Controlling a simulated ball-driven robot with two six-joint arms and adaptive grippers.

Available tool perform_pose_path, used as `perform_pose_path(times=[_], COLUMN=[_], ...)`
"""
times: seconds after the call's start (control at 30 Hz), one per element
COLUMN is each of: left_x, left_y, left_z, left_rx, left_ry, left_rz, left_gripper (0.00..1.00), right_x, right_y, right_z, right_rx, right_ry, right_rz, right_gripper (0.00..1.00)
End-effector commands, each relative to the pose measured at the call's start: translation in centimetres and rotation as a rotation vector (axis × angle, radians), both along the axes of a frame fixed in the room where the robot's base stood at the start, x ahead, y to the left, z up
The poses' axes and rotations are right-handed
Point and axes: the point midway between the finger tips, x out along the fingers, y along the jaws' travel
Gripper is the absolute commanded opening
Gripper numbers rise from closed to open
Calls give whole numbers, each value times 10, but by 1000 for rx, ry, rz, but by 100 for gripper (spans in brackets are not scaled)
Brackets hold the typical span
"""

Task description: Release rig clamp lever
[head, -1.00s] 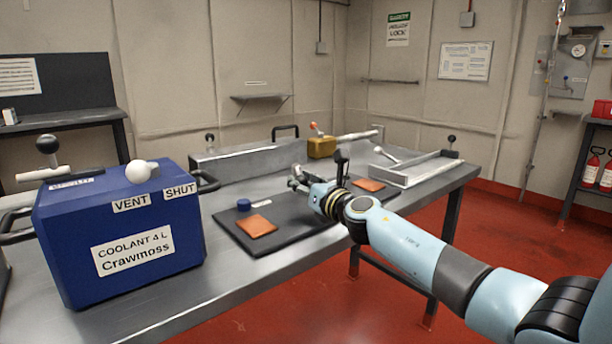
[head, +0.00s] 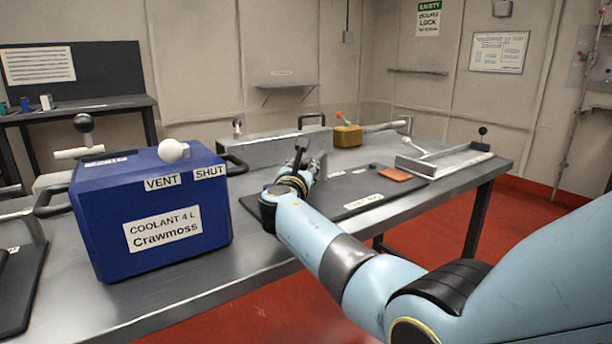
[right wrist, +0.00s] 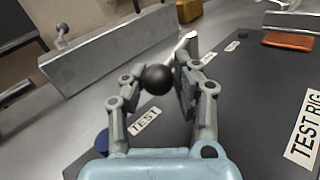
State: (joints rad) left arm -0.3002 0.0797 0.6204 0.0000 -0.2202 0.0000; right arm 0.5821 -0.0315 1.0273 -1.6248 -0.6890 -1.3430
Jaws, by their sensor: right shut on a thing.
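My right gripper (head: 306,166) is above the dark test-rig mat (head: 405,195), at the mat's left part. In the right wrist view the fingers (right wrist: 164,74) are shut on a round black knob (right wrist: 156,80). A pale rod (right wrist: 182,46) slants up and right behind the knob; where it joins is hidden by the fingers. The mat carries a TEST label (right wrist: 145,121) and a larger TEST RIG label (right wrist: 305,138). In the head view the gripper hides the held knob. My left gripper is not in view.
A blue coolant box (head: 150,215) with handles and knobs stands left of the gripper. A long grey rail (head: 258,150) lies behind it, with a yellow block (head: 347,136). A grey tray with levers (head: 455,160) is at right. An orange pad (head: 394,174) lies on the mat.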

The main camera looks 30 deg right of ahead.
Motion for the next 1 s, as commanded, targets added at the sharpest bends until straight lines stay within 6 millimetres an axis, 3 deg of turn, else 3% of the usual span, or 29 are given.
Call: perform_pose_path(times=[0.5,0.53,0.7,1.0], left_x=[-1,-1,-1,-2], left_y=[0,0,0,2], left_z=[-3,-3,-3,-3], left_rx=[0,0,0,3], left_ry=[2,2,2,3], left_rz=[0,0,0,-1], left_gripper=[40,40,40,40], right_x=[4,4,3,0], right_y=[3,3,2,3], right_z=[6,6,4,1], right_rx=[0,0,0,0], right_ry=[-7,-7,-5,-1], right_rz=[-13,-13,-16,-17], right_gripper=[0,31,53,53])
